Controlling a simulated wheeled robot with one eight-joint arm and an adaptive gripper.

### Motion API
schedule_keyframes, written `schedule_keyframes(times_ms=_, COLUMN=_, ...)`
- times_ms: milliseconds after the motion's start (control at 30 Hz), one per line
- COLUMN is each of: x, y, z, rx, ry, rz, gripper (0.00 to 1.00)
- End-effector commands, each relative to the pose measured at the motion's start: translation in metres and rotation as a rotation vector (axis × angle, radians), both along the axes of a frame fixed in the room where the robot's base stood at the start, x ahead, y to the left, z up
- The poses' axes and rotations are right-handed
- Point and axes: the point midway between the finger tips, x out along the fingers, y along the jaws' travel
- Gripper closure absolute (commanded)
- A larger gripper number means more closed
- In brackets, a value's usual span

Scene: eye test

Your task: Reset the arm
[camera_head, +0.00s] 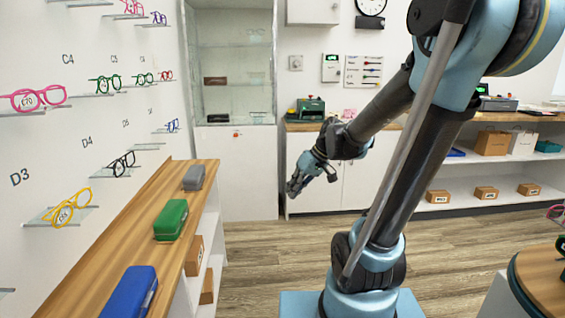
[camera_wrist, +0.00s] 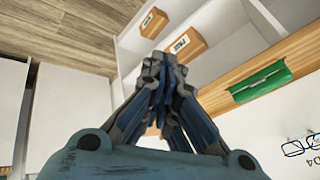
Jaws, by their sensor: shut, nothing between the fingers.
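My arm, blue and black, rises at the right of the head view and reaches down and left over the open floor. My gripper (camera_head: 292,190) hangs in the air in front of the white cabinet, clear of the wooden counter at the left. In the wrist view my gripper (camera_wrist: 163,62) has its fingers together, with nothing between them. It touches nothing that I can see.
A wooden counter (camera_head: 112,232) at the left bears a blue case (camera_head: 130,292), a green case (camera_head: 171,220) and a grey case (camera_head: 194,177). Glasses hang on the wall above. A round wooden table (camera_head: 540,290) stands at the lower right. The wooden floor (camera_head: 265,262) between is clear.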

Motion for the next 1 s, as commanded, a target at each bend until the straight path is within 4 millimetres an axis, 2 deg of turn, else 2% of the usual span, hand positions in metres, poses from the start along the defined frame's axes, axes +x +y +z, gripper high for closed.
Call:
schedule_keyframes(times_ms=100, x=-0.023, y=-0.022, z=-0.006, rx=-0.059, ry=0.025, rz=-0.071, gripper=1.0)
schedule_keyframes(times_ms=700, x=-0.124, y=-0.124, z=-0.051, rx=-0.343, ry=0.108, rz=-0.46, gripper=1.0)
schedule_keyframes(times_ms=1000, x=-0.15, y=-0.152, z=-0.066, rx=-0.421, ry=0.115, rz=-0.58, gripper=1.0)
